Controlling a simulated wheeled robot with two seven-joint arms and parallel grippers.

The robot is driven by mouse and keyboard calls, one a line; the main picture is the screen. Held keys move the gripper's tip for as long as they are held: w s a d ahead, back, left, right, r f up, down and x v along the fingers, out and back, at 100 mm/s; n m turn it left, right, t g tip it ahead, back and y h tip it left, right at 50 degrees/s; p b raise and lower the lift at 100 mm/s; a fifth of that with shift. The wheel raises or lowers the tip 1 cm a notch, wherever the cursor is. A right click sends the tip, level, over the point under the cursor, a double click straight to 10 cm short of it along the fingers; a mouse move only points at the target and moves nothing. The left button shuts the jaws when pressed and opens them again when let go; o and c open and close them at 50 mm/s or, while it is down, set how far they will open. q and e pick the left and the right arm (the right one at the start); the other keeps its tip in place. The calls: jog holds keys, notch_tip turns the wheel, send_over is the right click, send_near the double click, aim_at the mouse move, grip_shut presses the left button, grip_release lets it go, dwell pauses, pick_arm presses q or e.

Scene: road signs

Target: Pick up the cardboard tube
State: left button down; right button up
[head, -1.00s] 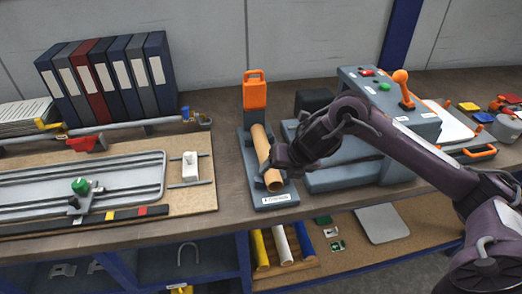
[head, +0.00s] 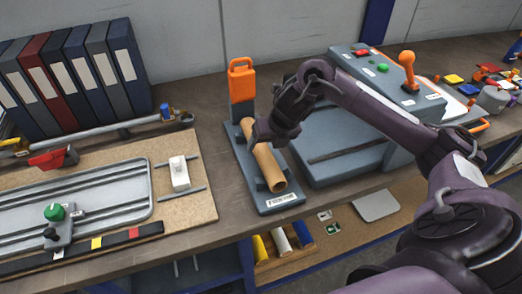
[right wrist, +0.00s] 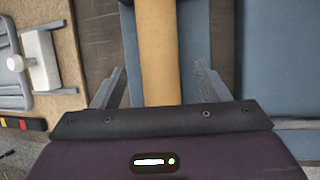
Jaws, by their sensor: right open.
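The cardboard tube (head: 263,164) lies along a grey-blue holder (head: 284,203) with an orange handle block (head: 242,80) at its back end. My right gripper (head: 262,135) is over the upper middle part of the tube and hides some of it. In the right wrist view the tube (right wrist: 158,50) runs between the two open fingers of my right gripper (right wrist: 158,88), with a gap on each side. My left gripper is in neither view.
A grey machine (head: 345,150) with an orange lever (head: 408,70) stands close to the right of the holder. A board with a metal track (head: 110,195) lies to the left. Binders (head: 75,75) stand at the back left. Rolled tubes (head: 282,240) sit on the shelf below.

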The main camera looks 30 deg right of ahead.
aim_at(264, 146)
jog(key=x, duration=0.2)
jog(key=shift+w+f, duration=0.15)
jog(key=shift+f, duration=0.1)
jog(key=shift+w+f, duration=0.15)
jog(key=shift+f, duration=0.1)
jog(key=c, duration=1.1)
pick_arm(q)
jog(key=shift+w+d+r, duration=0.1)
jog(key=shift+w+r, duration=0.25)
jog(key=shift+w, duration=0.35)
pick_arm(e)
jog(key=shift+r, duration=0.2)
